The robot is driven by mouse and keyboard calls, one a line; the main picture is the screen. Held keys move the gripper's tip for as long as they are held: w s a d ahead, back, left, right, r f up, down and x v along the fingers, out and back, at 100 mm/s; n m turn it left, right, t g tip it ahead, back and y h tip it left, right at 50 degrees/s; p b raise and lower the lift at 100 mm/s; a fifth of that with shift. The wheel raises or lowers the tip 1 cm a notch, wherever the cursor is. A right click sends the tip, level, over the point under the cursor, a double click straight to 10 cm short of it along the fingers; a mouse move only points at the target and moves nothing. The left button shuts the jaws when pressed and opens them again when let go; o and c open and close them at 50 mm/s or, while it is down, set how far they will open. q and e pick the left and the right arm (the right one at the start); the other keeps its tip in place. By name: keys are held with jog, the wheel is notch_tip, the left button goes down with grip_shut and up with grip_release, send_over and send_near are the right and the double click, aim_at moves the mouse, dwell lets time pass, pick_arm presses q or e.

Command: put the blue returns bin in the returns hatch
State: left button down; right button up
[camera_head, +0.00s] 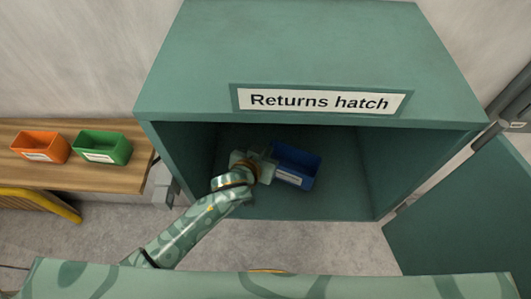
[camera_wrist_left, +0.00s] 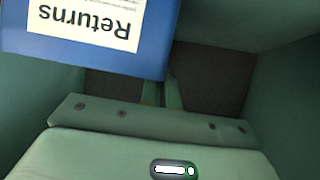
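The blue returns bin (camera_head: 298,164) is inside the green returns hatch (camera_head: 320,62), near the middle of its opening, open top up and white label toward me. My left gripper (camera_head: 268,164) reaches in from the left and meets the bin's left side. In the left wrist view the bin (camera_wrist_left: 155,58) fills the upper left, its "Returns" label upside down. The left fingers (camera_wrist_left: 162,92) are close together at the bin's edge, seemingly shut on its wall; their tips are partly hidden. Whether the bin rests on the hatch floor is unclear. My right gripper is out of view.
The hatch door (camera_head: 465,215) stands open at the right. A wooden shelf (camera_head: 75,172) at the left holds an orange bin (camera_head: 40,147) and a green bin (camera_head: 102,147). A yellow-edged item (camera_head: 45,203) is below it. Room remains in the hatch right of the blue bin.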

pick_arm(q)
jog(key=shift+f, duration=0.2)
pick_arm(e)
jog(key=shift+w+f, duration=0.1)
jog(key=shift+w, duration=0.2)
pick_arm(q)
jog(key=shift+f, duration=0.1)
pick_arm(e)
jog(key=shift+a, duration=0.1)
pick_arm(q)
jog(key=c, duration=2)
grip_release()
jog(key=shift+f, duration=0.1)
jog(key=o, duration=0.4)
jog(key=shift+c, duration=0.2)
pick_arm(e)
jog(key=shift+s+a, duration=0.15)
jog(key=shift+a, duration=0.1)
pick_arm(q)
jog(key=shift+s+r, duration=0.1)
jog(key=shift+r, duration=0.2)
jog(key=p+v, duration=0.2)
jog(key=v, duration=0.9)
jog(key=shift+s+a+p, duration=0.15)
jog(key=shift+s+p, duration=0.25)
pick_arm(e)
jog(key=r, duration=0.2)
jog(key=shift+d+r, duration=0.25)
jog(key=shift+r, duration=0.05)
